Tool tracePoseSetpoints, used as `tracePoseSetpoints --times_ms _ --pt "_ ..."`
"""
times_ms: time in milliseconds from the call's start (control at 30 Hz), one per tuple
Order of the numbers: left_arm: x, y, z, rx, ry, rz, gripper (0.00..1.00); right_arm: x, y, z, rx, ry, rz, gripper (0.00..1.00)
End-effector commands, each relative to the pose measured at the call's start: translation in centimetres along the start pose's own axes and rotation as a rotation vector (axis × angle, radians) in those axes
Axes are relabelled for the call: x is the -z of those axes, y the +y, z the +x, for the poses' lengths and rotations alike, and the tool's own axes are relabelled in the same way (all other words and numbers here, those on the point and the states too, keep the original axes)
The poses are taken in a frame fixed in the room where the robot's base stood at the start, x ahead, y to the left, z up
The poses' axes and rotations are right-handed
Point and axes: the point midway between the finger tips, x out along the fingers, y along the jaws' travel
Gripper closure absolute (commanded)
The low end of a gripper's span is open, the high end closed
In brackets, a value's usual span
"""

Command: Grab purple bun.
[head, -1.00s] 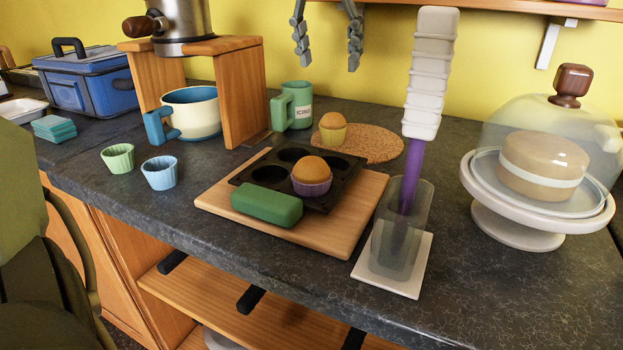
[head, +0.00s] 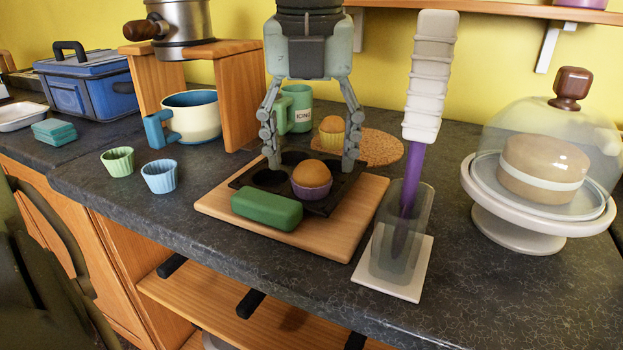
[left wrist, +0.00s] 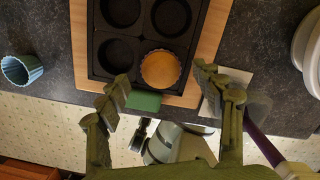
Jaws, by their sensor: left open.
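The purple bun (head: 311,176), a golden-brown top in a purple cup, sits in the front right cup of a dark muffin tin (head: 236,184). The tin lies on a wooden board (head: 345,230). My left gripper (head: 311,163) points down over the tin, open, with one finger on each side of the bun in the picture. In the left wrist view the bun's round top (left wrist: 160,69) shows between and just beyond the open fingertips. I see no contact with it. My right gripper is not in view.
A green block (head: 267,208) lies in front of the tin. A yellow-cupped bun (head: 332,139) sits on a cork mat behind. A domed cake stand (head: 520,232) is farther right.

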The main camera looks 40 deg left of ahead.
Motion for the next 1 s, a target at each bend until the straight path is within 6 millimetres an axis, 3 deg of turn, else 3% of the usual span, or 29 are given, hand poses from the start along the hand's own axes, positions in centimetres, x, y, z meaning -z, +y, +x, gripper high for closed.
tracePoseSetpoints --times_ms 167,433,867,1000 --pt "0.0 0.0 2.0 0.0 0.002 0.0 0.33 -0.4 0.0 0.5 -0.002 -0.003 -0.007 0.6" --pt "-0.1 0.0 2.3 0.001 -0.001 0.0 0.33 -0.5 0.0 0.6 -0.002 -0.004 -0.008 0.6" --pt "-0.1 0.0 2.3 0.001 -0.001 0.0 0.86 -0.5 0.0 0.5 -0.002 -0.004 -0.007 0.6" --pt "-0.1 0.0 2.3 0.001 -0.001 0.0 0.87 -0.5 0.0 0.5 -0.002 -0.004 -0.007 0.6"
